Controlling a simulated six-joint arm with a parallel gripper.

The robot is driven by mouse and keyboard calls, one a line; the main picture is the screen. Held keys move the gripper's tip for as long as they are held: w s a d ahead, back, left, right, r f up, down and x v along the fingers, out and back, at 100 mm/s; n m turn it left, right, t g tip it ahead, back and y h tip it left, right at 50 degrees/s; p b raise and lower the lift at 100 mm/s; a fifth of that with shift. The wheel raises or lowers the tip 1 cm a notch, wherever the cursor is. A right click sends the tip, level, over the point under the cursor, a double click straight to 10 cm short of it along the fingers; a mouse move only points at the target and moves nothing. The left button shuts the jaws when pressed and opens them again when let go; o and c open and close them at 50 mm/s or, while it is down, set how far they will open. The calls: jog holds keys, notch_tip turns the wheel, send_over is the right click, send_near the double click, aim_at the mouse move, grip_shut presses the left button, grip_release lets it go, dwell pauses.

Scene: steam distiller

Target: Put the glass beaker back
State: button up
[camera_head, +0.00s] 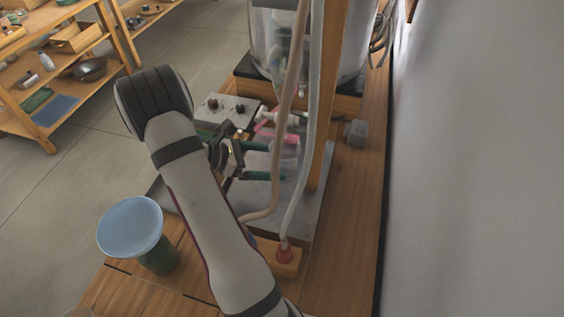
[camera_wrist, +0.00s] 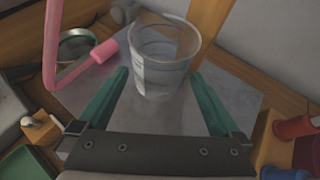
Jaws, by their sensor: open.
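The clear glass beaker (camera_wrist: 160,72) stands upright on a grey slab (camera_wrist: 225,85) in the wrist view. In the head view it is hard to make out behind the hoses. My gripper (camera_wrist: 160,80) is open, its two green fingers pointing toward the beaker. The fingertips appear on either side of the beaker's lower part; contact cannot be told. In the head view my gripper (camera_head: 286,162) is over the grey slab (camera_head: 303,215), partly hidden by hoses. A pink bent tube (camera_wrist: 52,45) is left of the beaker in the wrist view.
A wooden post (camera_head: 328,110) and hanging hoses (camera_head: 283,125) stand close to my gripper. A large glass vessel (camera_head: 268,45) is behind. Red objects (camera_wrist: 293,127) lie at right in the wrist view. A wall (camera_head: 470,170) bounds the right.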

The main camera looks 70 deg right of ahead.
jog(key=v, duration=0.8)
jog(key=a+r+m+t+y, duration=0.1)
jog(key=a+r+m+t, duration=0.15)
jog(key=a, duration=0.45)
jog(key=a+r+m+t+y, duration=0.1)
jog(key=a+r+m+y, duration=0.15)
jog(key=a, duration=0.45)
jog(key=s+a+r+m+t+y, duration=0.1)
jog(key=s+a+m+t+y, duration=0.25)
jog(key=a, duration=0.75)
jog(key=s+a+r+m+t+y, duration=0.1)
jog(key=s+a+m+t+y, duration=0.2)
jog(key=a, duration=0.9)
jog(key=w+d+r+m+h, duration=0.2)
jog(key=w+d+r+m, duration=0.45)
jog(key=w, duration=0.35)
jog(key=w+d+r+m+h, duration=0.1)
jog(key=w+d+r+m, duration=0.4)
jog(key=w+d+m, duration=0.4)
notch_tip(320, 180, down, 10)
jog(key=w+n, duration=0.1)
jog(key=n, duration=0.1)
jog(key=shift+a, duration=0.4)
jog(key=shift+w, duration=0.15)
